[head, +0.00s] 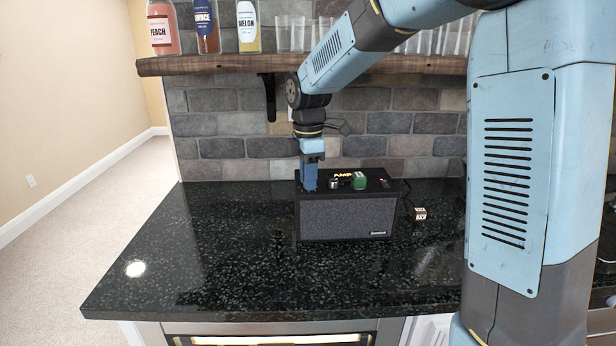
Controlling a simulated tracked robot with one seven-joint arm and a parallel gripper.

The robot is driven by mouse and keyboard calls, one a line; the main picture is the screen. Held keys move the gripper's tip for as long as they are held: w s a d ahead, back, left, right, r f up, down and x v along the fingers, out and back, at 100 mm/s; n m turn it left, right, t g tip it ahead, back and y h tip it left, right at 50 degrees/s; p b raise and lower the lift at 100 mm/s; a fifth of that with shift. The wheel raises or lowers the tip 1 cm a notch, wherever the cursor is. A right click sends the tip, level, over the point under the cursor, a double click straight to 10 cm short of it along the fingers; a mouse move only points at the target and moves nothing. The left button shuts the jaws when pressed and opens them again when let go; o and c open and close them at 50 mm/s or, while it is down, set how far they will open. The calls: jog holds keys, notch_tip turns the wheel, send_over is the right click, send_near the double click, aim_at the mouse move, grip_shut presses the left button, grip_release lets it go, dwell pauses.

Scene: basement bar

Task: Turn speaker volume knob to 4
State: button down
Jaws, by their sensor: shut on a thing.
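The speaker (346,219) is a black box with a grey cloth front, standing upright on the dark counter near the back wall. Its top panel carries a lit "AMP" label. My gripper (309,184) points straight down at the left end of this top panel. Its blue fingers are shut on what appears to be a knob, which they hide. The knob's pointer and number scale cannot be read in this view. A small dark item with a pale mark (334,184) sits just right of the fingers; I cannot tell what it is.
A wooden shelf (220,66) with bottles and glasses hangs above. The counter's left and front (190,265) are clear.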

jog(key=shift+m, duration=0.4)
jog(key=m, duration=0.4)
jog(key=shift+m, duration=0.3)
jog(key=m, duration=1)
jog(key=shift+m, duration=2.6)
jog(key=c, duration=0.9)
grip_release()
